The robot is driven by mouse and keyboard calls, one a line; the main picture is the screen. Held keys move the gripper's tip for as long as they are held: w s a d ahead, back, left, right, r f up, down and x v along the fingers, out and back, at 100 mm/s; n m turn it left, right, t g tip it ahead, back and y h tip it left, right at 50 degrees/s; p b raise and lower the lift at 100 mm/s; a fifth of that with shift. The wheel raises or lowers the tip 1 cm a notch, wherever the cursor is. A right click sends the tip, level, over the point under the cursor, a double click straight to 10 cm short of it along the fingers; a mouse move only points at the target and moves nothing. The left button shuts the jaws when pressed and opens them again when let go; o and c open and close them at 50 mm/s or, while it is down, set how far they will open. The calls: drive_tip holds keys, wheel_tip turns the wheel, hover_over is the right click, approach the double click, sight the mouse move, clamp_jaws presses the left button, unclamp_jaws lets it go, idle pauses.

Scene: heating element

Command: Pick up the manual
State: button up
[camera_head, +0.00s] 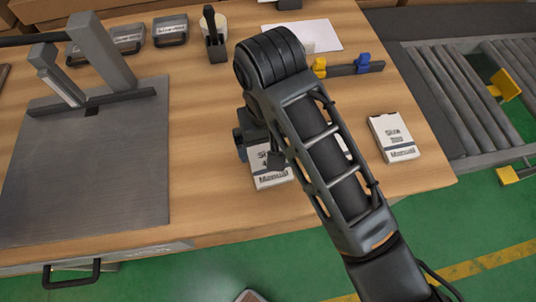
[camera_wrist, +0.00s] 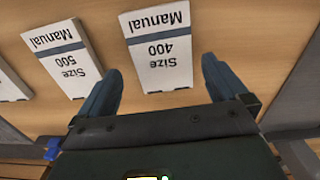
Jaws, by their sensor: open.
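Several white manuals with a dark stripe lie flat on the wooden table. In the wrist view, the "Size 400" manual (camera_wrist: 160,48) is straight ahead of my gripper (camera_wrist: 161,72), its lower edge between the two fingertips. The "Size 500" manual (camera_wrist: 68,60) is to its left, and a third manual (camera_wrist: 10,86) is cut by the left edge. My gripper is open and empty. In the head view, one manual (camera_head: 270,180) is partly hidden by my arm, and another manual (camera_head: 393,138) lies at the right table edge; my gripper is mostly hidden there.
A grey metal plate (camera_head: 95,185) with upright posts covers the table's left. At the back are a black holder (camera_head: 216,46), white paper (camera_head: 310,35) and a bar with yellow and blue clamps (camera_head: 345,67). A roller conveyor (camera_head: 460,95) stands right of the table.

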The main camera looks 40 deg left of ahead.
wheel_tip(320, 180, down, 4)
drive_tip(key=shift+s+a+f, duration=0.1)
drive_tip(key=shift+c, duration=0.2)
drive_tip(key=c, duration=0.9)
drive_tip(key=shift+o, duration=0.2)
